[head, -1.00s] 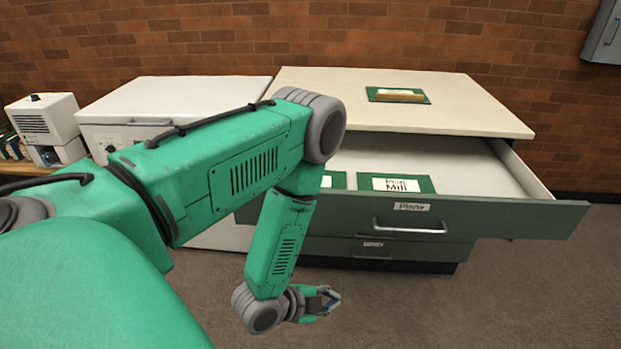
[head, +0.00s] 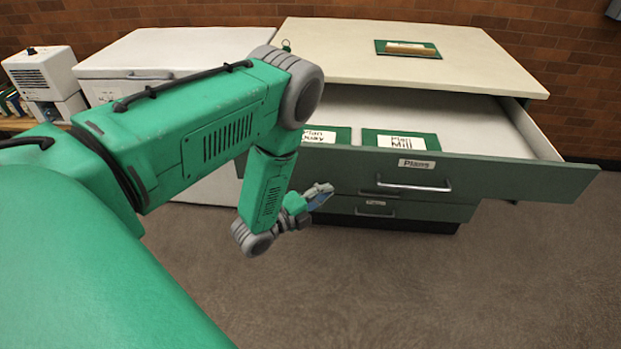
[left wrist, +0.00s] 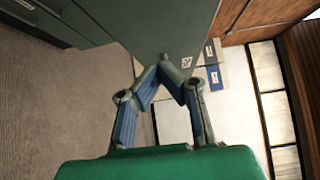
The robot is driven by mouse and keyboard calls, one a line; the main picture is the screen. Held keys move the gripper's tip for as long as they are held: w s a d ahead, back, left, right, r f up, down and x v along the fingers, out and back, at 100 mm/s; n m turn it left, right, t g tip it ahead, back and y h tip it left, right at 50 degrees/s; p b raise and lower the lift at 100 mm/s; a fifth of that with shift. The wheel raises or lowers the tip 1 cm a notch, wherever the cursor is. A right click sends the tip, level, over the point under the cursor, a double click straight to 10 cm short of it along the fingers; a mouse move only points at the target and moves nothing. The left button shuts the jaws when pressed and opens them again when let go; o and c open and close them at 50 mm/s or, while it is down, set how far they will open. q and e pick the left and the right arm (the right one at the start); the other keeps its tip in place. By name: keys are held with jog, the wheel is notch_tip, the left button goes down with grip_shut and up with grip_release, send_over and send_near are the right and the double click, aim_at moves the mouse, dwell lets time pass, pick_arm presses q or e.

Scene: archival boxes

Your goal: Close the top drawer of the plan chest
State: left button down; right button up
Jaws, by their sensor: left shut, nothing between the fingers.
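The plan chest (head: 420,55) has its top drawer (head: 480,176) pulled well out, with its pale interior showing. The drawer front has a "Plans" label and a metal handle (head: 413,185). Two green folders, one labelled "Plan Mill" (head: 400,140), lie inside. My left gripper (head: 325,191) is shut and empty, in front of the drawer front and left of the handle. In the left wrist view its fingertips (left wrist: 166,62) meet close to a dark panel; contact cannot be told. My right gripper is not in view.
A lower drawer (head: 390,208) is shut beneath the open one. A white cabinet (head: 165,60) stands left of the chest. A green folder with a wooden piece (head: 408,48) lies on the chest top. The floor (head: 480,290) in front is clear.

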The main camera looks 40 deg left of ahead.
aim_at(342, 172)
pick_arm(q)
jog(key=w, duration=0.4)
jog(key=shift+w+a+r, duration=0.15)
jog(key=shift+a, duration=0.1)
jog(key=shift+w+a, duration=0.4)
jog(key=shift+w, duration=0.15)
jog(key=shift+w+a, duration=0.15)
